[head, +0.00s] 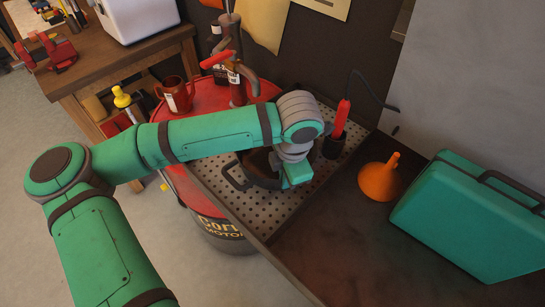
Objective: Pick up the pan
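A black pan (237,178) with a looped handle on its left side sits on a grey perforated metal surface (232,203). My arm and wrist cover much of the pan from above. My gripper (290,181) points down at the pan's right side, close to its rim. Its fingers are hidden, so I cannot tell if they are open or touching the pan.
A dark holder with a red-handled tool (342,118) stands right of my wrist. An orange funnel (379,180) and a green case (470,215) are on the dark bench at right. A red drum (200,97) with a mug (176,93) and a hand pump stands behind.

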